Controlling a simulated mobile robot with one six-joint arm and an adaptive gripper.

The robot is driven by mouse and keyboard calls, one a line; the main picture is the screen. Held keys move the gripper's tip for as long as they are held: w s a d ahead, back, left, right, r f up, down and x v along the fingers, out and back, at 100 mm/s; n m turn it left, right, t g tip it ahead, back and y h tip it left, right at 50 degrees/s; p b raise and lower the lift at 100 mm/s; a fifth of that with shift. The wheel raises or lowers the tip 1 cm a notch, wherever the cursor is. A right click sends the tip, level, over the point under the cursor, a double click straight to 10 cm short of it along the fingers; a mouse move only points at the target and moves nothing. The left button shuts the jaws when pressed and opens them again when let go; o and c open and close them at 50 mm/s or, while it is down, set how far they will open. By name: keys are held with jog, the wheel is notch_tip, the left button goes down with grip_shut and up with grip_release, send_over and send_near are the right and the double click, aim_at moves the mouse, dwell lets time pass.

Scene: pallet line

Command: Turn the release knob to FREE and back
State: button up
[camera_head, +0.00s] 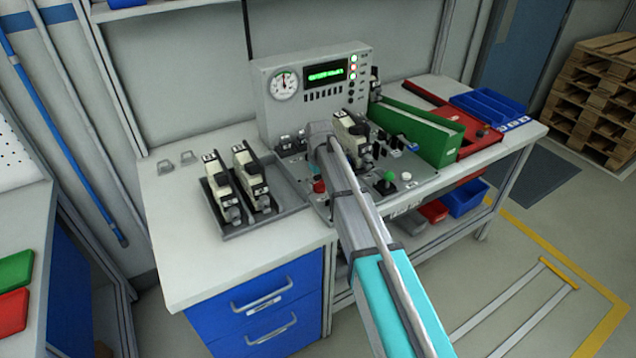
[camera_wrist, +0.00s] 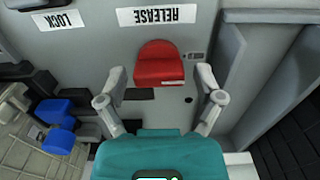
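The red release knob (camera_wrist: 160,62) shows in the wrist view on a grey panel, under an upside-down RELEASE label (camera_wrist: 157,15). A LOCK label (camera_wrist: 57,21) is to its left. My gripper (camera_wrist: 161,82) is open, with one finger on each side of the knob. Gaps show between the fingers and the knob; whether the fingers are at its height I cannot tell. In the head view my arm reaches to the test panel (camera_head: 405,187), and its links hide my fingertips.
On the bench, a dark tray (camera_head: 262,222) holds two cream devices. A gauge box (camera_head: 312,85) stands behind the panel. A green bin (camera_head: 425,135) and a red rack (camera_head: 480,140) are to the right.

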jog(key=c, duration=0.6)
jog(key=shift+a, duration=0.3)
jog(key=shift+c, duration=0.8)
jog(key=shift+d, duration=0.2)
jog(key=shift+m, duration=0.4)
jog(key=m, duration=1.1)
jog(key=shift+s+d, duration=0.1)
